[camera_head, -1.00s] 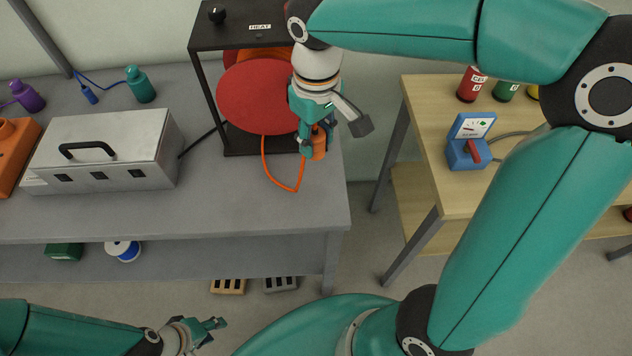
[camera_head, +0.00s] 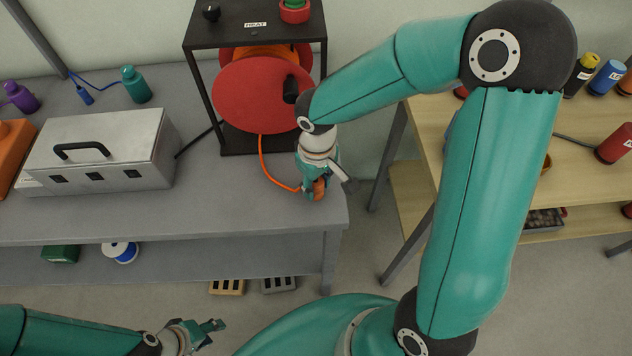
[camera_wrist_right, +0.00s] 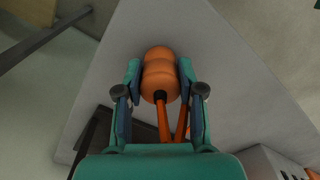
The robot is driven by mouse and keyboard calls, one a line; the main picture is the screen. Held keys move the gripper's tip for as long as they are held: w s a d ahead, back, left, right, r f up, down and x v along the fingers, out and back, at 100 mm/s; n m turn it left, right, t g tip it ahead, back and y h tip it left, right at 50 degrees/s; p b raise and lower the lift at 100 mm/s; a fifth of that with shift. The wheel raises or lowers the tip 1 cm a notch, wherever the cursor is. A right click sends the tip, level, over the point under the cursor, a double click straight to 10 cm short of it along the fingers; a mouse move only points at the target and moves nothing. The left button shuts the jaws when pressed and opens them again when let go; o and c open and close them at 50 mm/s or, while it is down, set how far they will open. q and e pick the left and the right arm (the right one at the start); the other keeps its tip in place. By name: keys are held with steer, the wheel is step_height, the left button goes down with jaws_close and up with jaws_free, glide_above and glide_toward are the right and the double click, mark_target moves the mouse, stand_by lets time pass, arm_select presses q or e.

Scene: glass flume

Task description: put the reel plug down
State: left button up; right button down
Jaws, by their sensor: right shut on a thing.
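The orange reel plug (camera_wrist_right: 160,72) is between the fingers of my right gripper (camera_wrist_right: 160,85) in the right wrist view, with its orange cord running back from it. In the head view my right gripper (camera_head: 317,186) is shut on the plug over the front right corner of the grey bench (camera_head: 230,205). I cannot tell whether the plug touches the bench top. The cord (camera_head: 270,170) runs to the red reel (camera_head: 262,95) in its black frame. My left gripper (camera_head: 207,332) is at the bottom left, away from the bench, with its fingers apart and empty.
A metal box with a black handle (camera_head: 100,150) stands left of the reel frame (camera_head: 188,75). The bench top before the reel is clear. A wooden table (camera_head: 425,130) stands to the right, across a gap.

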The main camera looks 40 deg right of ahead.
mark_target(317, 181)
steer(key=c, duration=0.7)
jaws_free()
step_height(317, 181, up, 12)
steer(key=shift+r, duration=0.1)
stand_by(0.5)
